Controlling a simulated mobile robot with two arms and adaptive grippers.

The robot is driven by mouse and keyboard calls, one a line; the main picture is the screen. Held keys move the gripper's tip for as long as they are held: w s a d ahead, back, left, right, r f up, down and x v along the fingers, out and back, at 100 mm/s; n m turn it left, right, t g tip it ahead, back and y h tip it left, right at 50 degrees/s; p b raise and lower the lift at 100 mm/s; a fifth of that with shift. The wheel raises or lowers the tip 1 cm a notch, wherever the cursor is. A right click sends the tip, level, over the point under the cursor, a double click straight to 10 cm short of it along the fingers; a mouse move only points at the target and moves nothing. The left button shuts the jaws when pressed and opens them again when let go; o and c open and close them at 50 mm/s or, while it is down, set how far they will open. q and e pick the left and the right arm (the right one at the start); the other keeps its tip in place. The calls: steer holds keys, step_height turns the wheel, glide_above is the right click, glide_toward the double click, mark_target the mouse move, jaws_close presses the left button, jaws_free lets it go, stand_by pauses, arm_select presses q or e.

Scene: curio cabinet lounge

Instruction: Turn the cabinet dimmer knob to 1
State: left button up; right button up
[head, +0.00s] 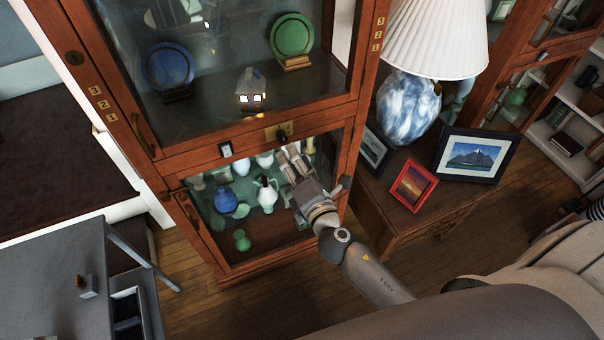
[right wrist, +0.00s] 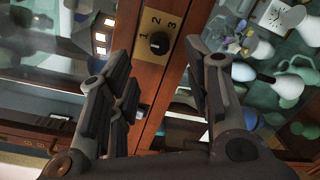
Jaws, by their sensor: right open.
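The cabinet (head: 175,160) is reddish wood with glass fronts. Its dimmer knob (head: 281,137) is small, black and round on a brass plate on the middle rail. In the right wrist view the knob (right wrist: 159,43) sits on the plate marked 1, 2, 3; which number it points to is hard to tell. My right gripper (head: 289,155) is just below the knob in the head view. In the right wrist view its two fingers (right wrist: 160,85) are spread apart and empty, with the knob beyond the gap between them, apart from both. My left gripper is not in view.
A white rocker switch (head: 225,149) is on the same rail, left of the knob. Glass shelves hold vases and plates. A side table (head: 385,221) with a blue-white lamp (head: 408,105) and picture frames stands right of the cabinet.

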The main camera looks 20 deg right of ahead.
steer(key=s, duration=0.5)
steer(key=shift+r, duration=0.15)
steer(key=s+d+f+m+g, duration=0.1)
steer(key=s+f+m+g, duration=0.25)
steer(key=f, duration=0.75)
steer(key=s+d+f+m+g, duration=0.1)
steer(key=s+f+m+g, duration=0.2)
steer(key=f, duration=0.9)
steer(key=s+d+f+m+g, duration=0.15)
steer(key=s+f+m, duration=0.3)
steer(key=f, duration=0.65)
steer(key=s+d+f+m+g, duration=0.1)
steer(key=s+f+m+g, duration=0.3)
steer(key=s+f, duration=0.4)
steer(key=s+d+f+m+g, duration=0.2)
steer(key=s+f+m+g, duration=0.2)
steer(key=s, duration=1.6)
step_height(320, 180, down, 4)
steer(key=m, duration=0.2)
steer(key=shift+f+m, duration=0.2)
steer(key=shift+m, duration=0.1)
steer(key=shift+w, duration=0.1)
